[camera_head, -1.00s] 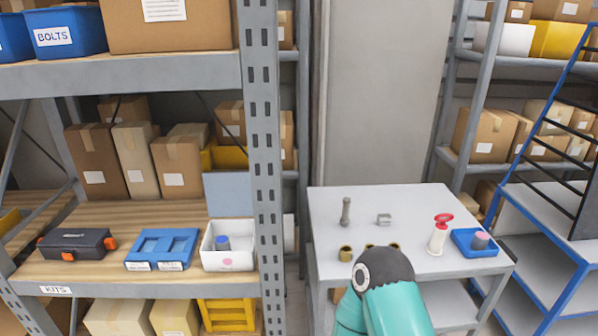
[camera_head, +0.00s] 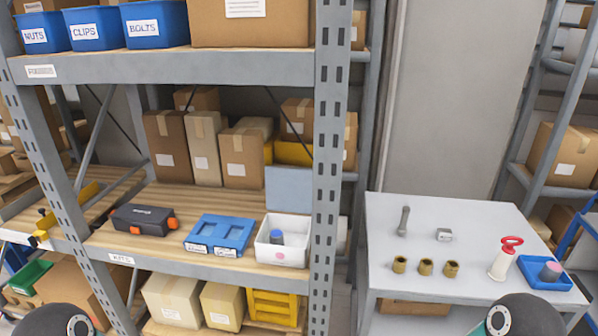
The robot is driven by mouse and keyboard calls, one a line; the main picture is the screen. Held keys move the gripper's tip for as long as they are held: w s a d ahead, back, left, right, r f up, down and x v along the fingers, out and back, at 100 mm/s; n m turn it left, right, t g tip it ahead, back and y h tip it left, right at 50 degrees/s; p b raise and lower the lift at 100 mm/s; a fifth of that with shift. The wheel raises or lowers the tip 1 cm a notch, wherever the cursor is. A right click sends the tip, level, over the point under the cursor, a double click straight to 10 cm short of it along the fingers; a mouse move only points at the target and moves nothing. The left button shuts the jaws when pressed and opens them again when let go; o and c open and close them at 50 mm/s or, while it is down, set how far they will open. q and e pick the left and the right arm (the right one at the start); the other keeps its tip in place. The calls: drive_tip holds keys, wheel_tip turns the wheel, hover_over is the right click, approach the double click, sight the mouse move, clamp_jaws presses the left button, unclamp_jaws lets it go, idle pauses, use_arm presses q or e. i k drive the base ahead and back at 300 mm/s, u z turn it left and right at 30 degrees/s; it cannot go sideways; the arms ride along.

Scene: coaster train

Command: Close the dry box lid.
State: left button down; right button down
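The dry box is a white open-topped box (camera_head: 283,259) at the right end of the wooden shelf, next to the rack post. Its lid, a pale grey-blue panel (camera_head: 289,190), stands upright at the box's back edge, so the box is open. A small blue-topped item (camera_head: 277,237) sits inside, and a pink round mark is on the front wall. Neither gripper is in view. Only rounded dark parts of my arms show at the bottom left and bottom right edges, well away from the box.
Left of the box lie a blue tray (camera_head: 220,234) and a black case (camera_head: 146,219) with orange latches. The rack post (camera_head: 327,150) rises close to the box's right. A white table (camera_head: 440,275) holds brass pieces, a red-handled tool and a blue tray (camera_head: 544,273).

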sight(288, 189)
drive_tip(key=z, duration=0.05)
drive_tip(key=i, duration=1)
drive_tip(key=u, duration=0.05)
